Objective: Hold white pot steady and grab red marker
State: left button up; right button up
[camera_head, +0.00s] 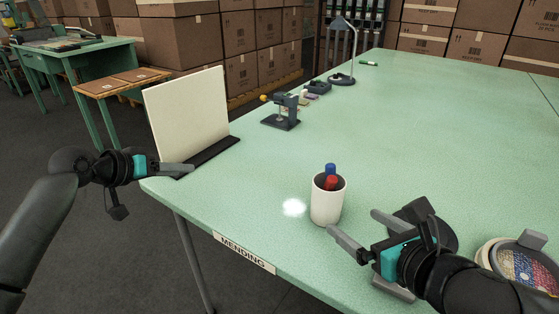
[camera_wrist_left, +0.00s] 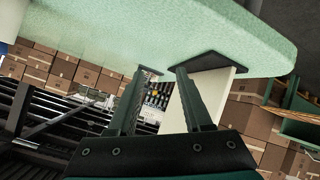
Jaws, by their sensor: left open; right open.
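A white pot (camera_head: 327,204) stands upright near the front edge of the green table. A red marker (camera_head: 331,183) and a blue marker (camera_head: 330,169) stick up out of its mouth; their lower parts are hidden inside. My right gripper (camera_head: 352,229) is open just right of the pot, one finger close to its lower right side; I cannot tell whether it touches. My left gripper (camera_head: 188,170) is at the table's left corner, well left of the pot, beside the white board. It shows open and empty in the left wrist view (camera_wrist_left: 160,85).
A white upright board (camera_head: 187,115) stands on a dark base at the table's left edge. A small dark device (camera_head: 282,112) and a desk lamp (camera_head: 343,50) stand further back. A round container of coloured pieces (camera_head: 520,265) is at the right. The table's middle is clear.

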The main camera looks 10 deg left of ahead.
aim_at(320, 199)
jog(key=shift+w+a+f, duration=0.2)
jog(key=shift+w+a, duration=0.1)
jog(key=shift+w, duration=0.15)
pick_arm(q)
jog(key=s+d+r+m+g+h, duration=0.1)
jog(key=d+r+m+g, duration=0.1)
jog(key=d+m, duration=0.3)
jog(key=s+d+r+m+g+h, duration=0.1)
jog(key=d+m, duration=0.4)
jog(key=d, duration=0.6)
jog(key=s+d+r+m+g+h, duration=0.2)
jog(key=d+r+m+g+h, duration=0.1)
jog(key=d, duration=0.5)
notch_tip(320, 199, up, 2)
jog(key=shift+d+r+m+g, duration=0.15)
jog(key=shift+d+m+g, duration=0.2)
jog(key=shift+m, duration=0.55)
pick_arm(e)
jog(key=x, duration=1.4)
pick_arm(q)
jog(key=shift+s, duration=0.1)
pick_arm(e)
jog(key=shift+c, duration=0.2)
